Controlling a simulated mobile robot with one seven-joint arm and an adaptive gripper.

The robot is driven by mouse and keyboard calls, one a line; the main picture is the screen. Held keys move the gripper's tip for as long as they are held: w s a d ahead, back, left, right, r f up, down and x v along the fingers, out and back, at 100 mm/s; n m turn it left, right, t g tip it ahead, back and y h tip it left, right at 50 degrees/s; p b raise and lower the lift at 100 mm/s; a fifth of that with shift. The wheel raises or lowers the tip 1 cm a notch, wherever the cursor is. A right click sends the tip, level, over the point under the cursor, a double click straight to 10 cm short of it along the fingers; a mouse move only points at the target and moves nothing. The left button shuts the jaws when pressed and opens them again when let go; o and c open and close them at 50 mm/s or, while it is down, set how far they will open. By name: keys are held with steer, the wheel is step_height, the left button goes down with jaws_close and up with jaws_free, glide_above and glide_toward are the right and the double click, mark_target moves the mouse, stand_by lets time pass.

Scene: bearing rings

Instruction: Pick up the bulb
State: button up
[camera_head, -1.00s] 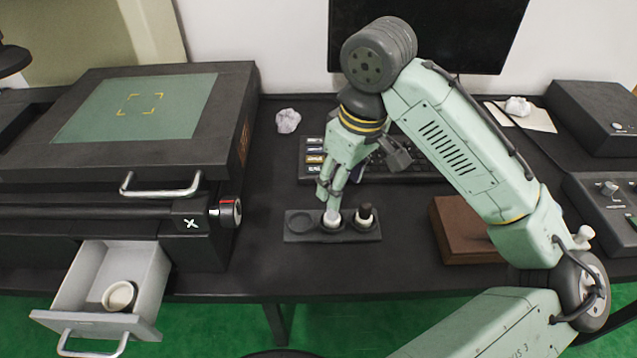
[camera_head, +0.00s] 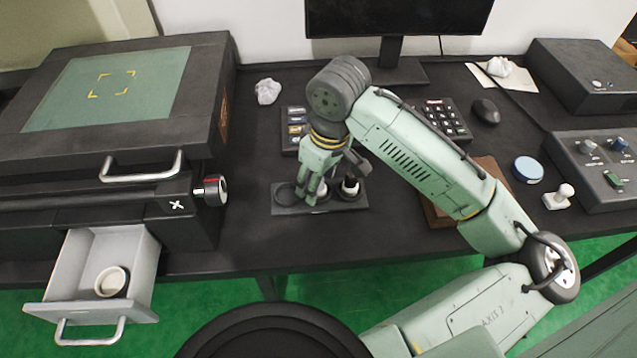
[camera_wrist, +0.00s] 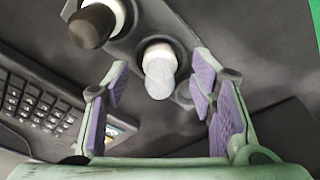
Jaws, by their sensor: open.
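The bulb (camera_wrist: 159,72), pale with a frosted tip and white base, stands in the middle place of a dark holder (camera_head: 284,207). In the wrist view it lies between my open purple-padded fingers, with a gap on both sides. In the head view my gripper (camera_head: 311,196) is down at the holder and partly hides the bulb (camera_head: 322,188). My gripper is open and holds nothing. A similar white piece with a black top (camera_head: 350,187) stands in the holder's right place; it shows at upper left in the wrist view (camera_wrist: 92,24).
At left stand a large dark machine (camera_head: 205,120) and an open drawer (camera_head: 142,262) holding a white round cup (camera_head: 111,281). The table is clear in front of the holder.

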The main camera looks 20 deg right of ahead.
steer(key=shift+f, duration=0.25)
steer(key=shift+c, duration=0.5)
jaws_close()
steer(key=shift+w+r, duration=0.1)
steer(key=shift+r, duration=0.05)
steer(key=shift+r, duration=0.55)
step_height(320, 180, up, 2)
steer(key=shift+r+b, duration=0.1)
steer(key=shift+b, duration=0.3)
steer(key=s+a+b, duration=0.1)
steer(key=s+a, duration=0.3)
steer(key=a, duration=0.3)
steer(key=s+a+r+b, duration=0.1)
steer(key=s+a+b, duration=0.1)
steer(key=a, duration=0.5)
steer(key=shift+s+r, duration=0.25)
steer(key=shift+s, duration=0.65)
